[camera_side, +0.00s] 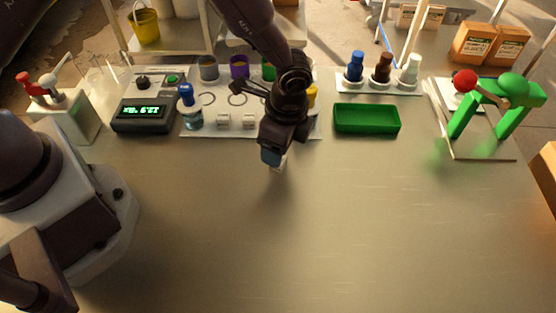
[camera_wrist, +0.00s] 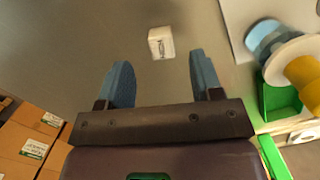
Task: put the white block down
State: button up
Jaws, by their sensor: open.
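The white block (camera_wrist: 161,42) lies on the bare table in the wrist view, with small dark marking on one face. It is just beyond my fingertips, apart from both fingers. My gripper (camera_wrist: 160,62) is open, with its two blue fingers spread and nothing between them. In the side view my gripper (camera_side: 271,157) points down over the table, just in front of the white mat. A sliver of the white block (camera_side: 281,167) shows beside the fingers there; the rest is hidden behind them.
A white mat (camera_side: 206,131) behind holds cups, a blue-capped bottle (camera_side: 190,105) and small white pieces (camera_side: 223,120). A green tray (camera_side: 366,119) stands right of my gripper, a green press frame (camera_side: 497,103) farther right, a display device (camera_side: 143,114) left. The front table is clear.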

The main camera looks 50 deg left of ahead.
notch_tip(320, 180, down, 5)
jog(key=shift+a+f, duration=0.1)
jog(key=shift+a, duration=0.05)
jog(key=shift+c, duration=0.4)
jog(key=c, duration=1)
